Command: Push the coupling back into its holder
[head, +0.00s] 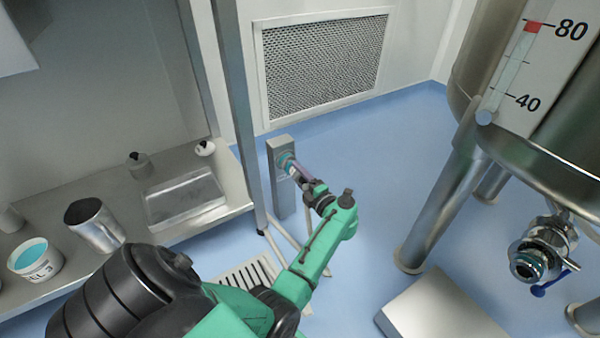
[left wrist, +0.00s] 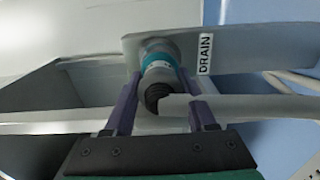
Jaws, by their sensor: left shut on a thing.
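The coupling (left wrist: 158,62) is a grey cylinder with a teal ring, and a pale hose comes off its near end. My left gripper (left wrist: 155,85) has its two purple fingers on either side of the coupling and is shut on it. The holder (left wrist: 220,48) is a grey metal plate labelled DRAIN, and the coupling's far end is at its face. Whether it is fully seated cannot be told. In the head view the holder is a grey post (head: 282,180), with my left gripper (head: 300,174) at its upper front. My right gripper is not in view.
A large tank (head: 545,120) with legs and a valve (head: 540,252) is at the right. Blue floor is clear between post and tank.

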